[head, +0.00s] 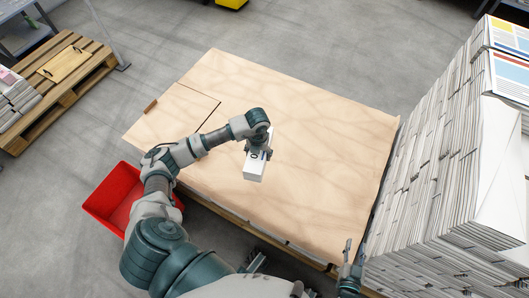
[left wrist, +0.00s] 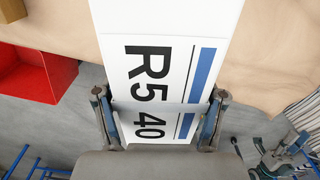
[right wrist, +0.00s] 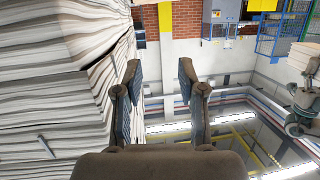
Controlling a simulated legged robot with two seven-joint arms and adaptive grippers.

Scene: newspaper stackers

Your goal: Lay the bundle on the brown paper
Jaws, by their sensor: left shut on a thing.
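The bundle (head: 255,168) is a white block with a label; in the left wrist view the bundle (left wrist: 165,30) shows "R5 40" and a blue stripe. My left gripper (head: 262,146) is shut on the bundle, with a finger on each side of it. The bundle appears over the brown paper (head: 320,140), which covers a wide low surface; I cannot tell whether the two touch. My right gripper (right wrist: 158,75) is open and empty, beside the tall newspaper stack; in the head view it is low at the right (head: 350,265).
Tall newspaper stacks (head: 440,170) stand along the right edge of the paper. A red bin (head: 112,200) is at the left front. A wooden pallet (head: 60,90) with papers lies at the far left. The paper is clear around the bundle, with a small brown block (head: 150,106) at its left corner.

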